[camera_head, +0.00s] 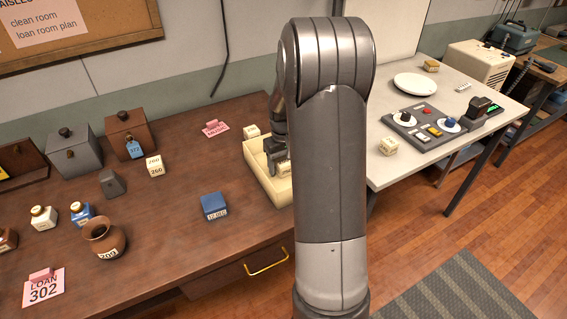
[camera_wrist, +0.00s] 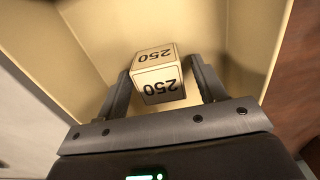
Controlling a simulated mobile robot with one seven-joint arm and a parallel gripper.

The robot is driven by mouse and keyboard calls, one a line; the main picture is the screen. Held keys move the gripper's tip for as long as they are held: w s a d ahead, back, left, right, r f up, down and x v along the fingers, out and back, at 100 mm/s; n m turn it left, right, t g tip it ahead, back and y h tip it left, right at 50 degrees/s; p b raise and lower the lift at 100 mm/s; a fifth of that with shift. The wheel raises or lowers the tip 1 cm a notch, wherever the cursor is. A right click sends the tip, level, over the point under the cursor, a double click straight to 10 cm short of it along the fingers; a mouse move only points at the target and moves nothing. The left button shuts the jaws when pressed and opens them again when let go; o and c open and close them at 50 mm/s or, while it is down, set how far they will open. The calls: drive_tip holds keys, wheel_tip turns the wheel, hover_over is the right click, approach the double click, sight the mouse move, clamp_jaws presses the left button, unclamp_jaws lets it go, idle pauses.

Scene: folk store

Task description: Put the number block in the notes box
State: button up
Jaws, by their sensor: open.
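A cream block marked 250 (camera_wrist: 158,75) shows in the wrist view, between the two fingers of my gripper (camera_wrist: 165,85). The fingers stand apart, with small gaps visible beside the block. The block is inside an open cream box (camera_wrist: 85,35), whose walls rise around it. In the head view this box (camera_head: 259,172) stands at the right end of the brown desk, and my gripper (camera_head: 277,168) reaches down into it. My arm hides the box's right side, and the block inside cannot be made out there. No label reading notes is visible on the box.
A cream block (camera_head: 251,131) stands behind the box. A cream 260 block (camera_head: 155,166) and a blue block (camera_head: 213,206) are on the desk to the left. A brown jar (camera_head: 104,238) stands nearer the front. The white table (camera_head: 405,180) is at right.

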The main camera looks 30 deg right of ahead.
sight(283, 161)
wheel_tip(283, 161, up, 11)
drive_tip(key=s+a+r+t, duration=0.1)
drive_tip(key=s+a+r, duration=0.4)
drive_tip(key=a+r, duration=0.15)
drive_tip(key=s+a+r+t, duration=0.2)
drive_tip(key=s+a, duration=0.3)
drive_tip(key=s, duration=0.5)
drive_tip(key=s+a+r+t, duration=0.2)
drive_tip(key=s+a, duration=0.4)
drive_tip(key=s, duration=0.4)
drive_tip(key=shift+a+t, duration=0.25)
drive_tip(key=shift+t, duration=0.05)
